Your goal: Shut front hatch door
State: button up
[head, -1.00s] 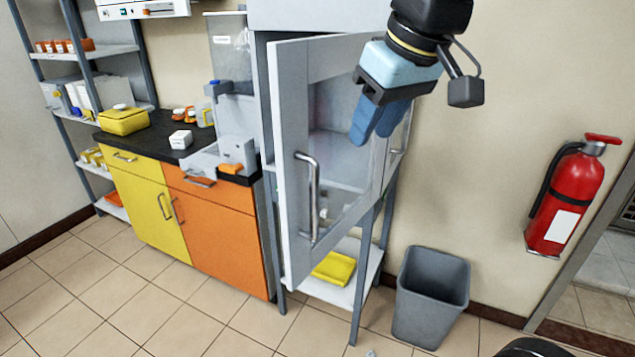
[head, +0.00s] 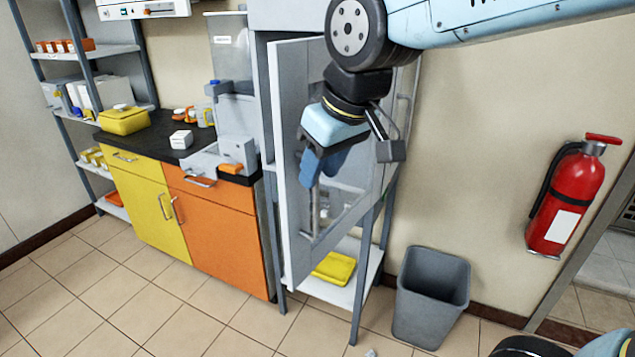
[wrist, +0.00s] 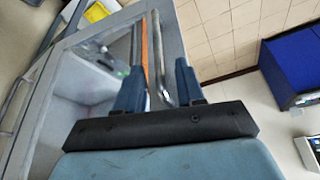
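The front hatch door (head: 291,150) is a pale grey frame with a clear window. It stands open, swung out from the grey cabinet on legs. Its metal bar handle (head: 309,215) is on the outer side; my gripper hides its upper part in the head view. My gripper (head: 322,168) is in front of the door at the handle's upper half. In the wrist view, my gripper (wrist: 158,68) has its two blue fingers apart, and the handle (wrist: 160,50) shows in the gap between them. I cannot tell whether a finger touches it.
An orange and yellow cupboard (head: 215,235) with a black top stands left of the door. A yellow folded item (head: 334,267) lies on the shelf below. A grey bin (head: 430,300) stands right of the legs. A red extinguisher (head: 570,200) hangs on the right wall.

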jog(key=shift+x, duration=2)
grip_shut()
